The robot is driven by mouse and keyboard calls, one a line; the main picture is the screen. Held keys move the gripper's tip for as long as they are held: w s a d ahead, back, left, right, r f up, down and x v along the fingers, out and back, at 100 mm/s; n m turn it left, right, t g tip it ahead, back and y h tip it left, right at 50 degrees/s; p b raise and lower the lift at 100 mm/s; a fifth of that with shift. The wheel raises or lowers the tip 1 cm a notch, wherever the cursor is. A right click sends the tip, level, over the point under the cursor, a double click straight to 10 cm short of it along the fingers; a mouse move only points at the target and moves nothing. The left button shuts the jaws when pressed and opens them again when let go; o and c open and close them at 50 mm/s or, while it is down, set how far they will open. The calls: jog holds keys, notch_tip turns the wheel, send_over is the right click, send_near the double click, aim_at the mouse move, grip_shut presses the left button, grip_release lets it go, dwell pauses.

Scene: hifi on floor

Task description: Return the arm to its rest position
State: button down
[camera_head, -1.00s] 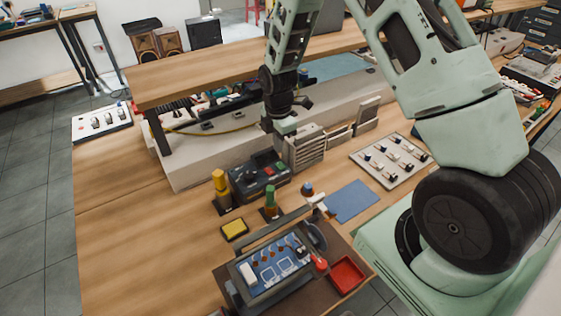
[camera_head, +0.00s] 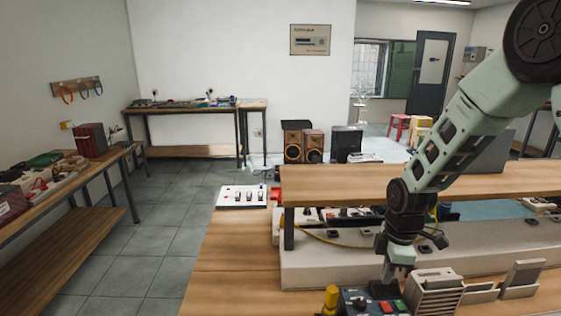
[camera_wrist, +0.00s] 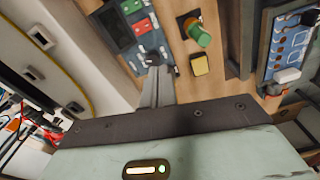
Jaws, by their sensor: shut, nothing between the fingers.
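My gripper (camera_head: 384,289) hangs from the green arm at the right of the head view, pointing down at the front of the workbench. Its fingers are together with nothing between them; they also show in the wrist view (camera_wrist: 157,84). The fingertips are over or beside a dark device with green and red buttons (camera_head: 383,306). The same device (camera_wrist: 120,27) lies just beyond the fingers in the wrist view. I cannot tell whether they touch. The arm is bent, reaching down in front of the raised wooden shelf.
The raised wooden shelf (camera_head: 340,187) stands close behind my gripper. A grey slotted rack (camera_head: 436,294) is just right of it, and a yellow post (camera_head: 330,299) to its left. The wrist view shows a green knob (camera_wrist: 198,33), a yellow block (camera_wrist: 200,65) and a blue panel (camera_wrist: 290,42).

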jog(key=s+a+r+m, duration=0.2)
jog(key=s+a+r, duration=0.4)
jog(key=s+a, duration=0.2)
jog(key=s+a+r+m+b, duration=0.1)
jog(key=s+a+r+m, duration=0.1)
jog(key=s, duration=0.7)
jog(key=s+a+r+m+b, duration=0.1)
jog(key=s+a+r+m, duration=0.1)
jog(key=s, duration=0.7)
jog(key=shift+s+a+r+m+b, duration=0.3)
jog(key=shift+a+r+m, duration=0.15)
jog(key=shift+m, duration=0.55)
